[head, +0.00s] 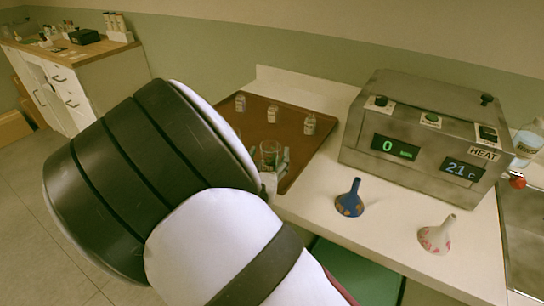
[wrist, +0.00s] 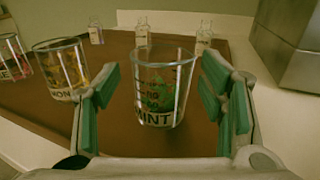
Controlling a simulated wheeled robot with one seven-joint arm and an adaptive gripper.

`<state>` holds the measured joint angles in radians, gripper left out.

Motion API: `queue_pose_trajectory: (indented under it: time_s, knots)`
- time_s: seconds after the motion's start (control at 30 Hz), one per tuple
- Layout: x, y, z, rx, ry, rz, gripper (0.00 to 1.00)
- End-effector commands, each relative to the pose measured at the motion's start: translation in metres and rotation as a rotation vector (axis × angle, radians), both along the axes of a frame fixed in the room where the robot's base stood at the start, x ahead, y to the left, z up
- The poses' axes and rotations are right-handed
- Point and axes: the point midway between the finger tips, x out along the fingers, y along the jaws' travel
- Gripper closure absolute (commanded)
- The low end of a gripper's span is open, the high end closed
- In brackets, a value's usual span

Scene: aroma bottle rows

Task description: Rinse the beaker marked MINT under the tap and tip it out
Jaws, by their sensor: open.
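The clear glass beaker marked MINT (wrist: 165,72) stands upright on a brown mat in the wrist view, with something green inside. My gripper (wrist: 163,98) is open, its green-padded fingers to the left and right of the beaker; I cannot tell whether they touch it. In the head view a clear beaker (head: 270,156) shows beside my arm, which hides most of my gripper (head: 283,163). The sink (head: 525,245) is at the right edge of the head view, with a red tap knob (head: 518,181) at its rim.
Left of my gripper stand a beaker ending in "ON" (wrist: 62,66) and another at the edge (wrist: 14,58). Several small bottles (head: 309,124) line the back of the brown mat (head: 290,103).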

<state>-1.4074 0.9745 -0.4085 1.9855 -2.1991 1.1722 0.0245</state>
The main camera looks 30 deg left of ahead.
Motion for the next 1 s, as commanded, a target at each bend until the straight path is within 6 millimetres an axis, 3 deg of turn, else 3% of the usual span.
queue_pose_trajectory:
  time_s: [0.07,0.3,0.73,1.0]
  knots:
    - [0.000,0.000,0.000,0.000,0.000,0.000,0.36]
    - [0.000,0.000,0.000,0.000,0.000,0.000,0.87]
    - [-0.001,0.000,0.005,0.001,0.000,-0.001,0.87]
    - [-0.001,-0.001,0.036,0.003,0.000,-0.003,0.87]
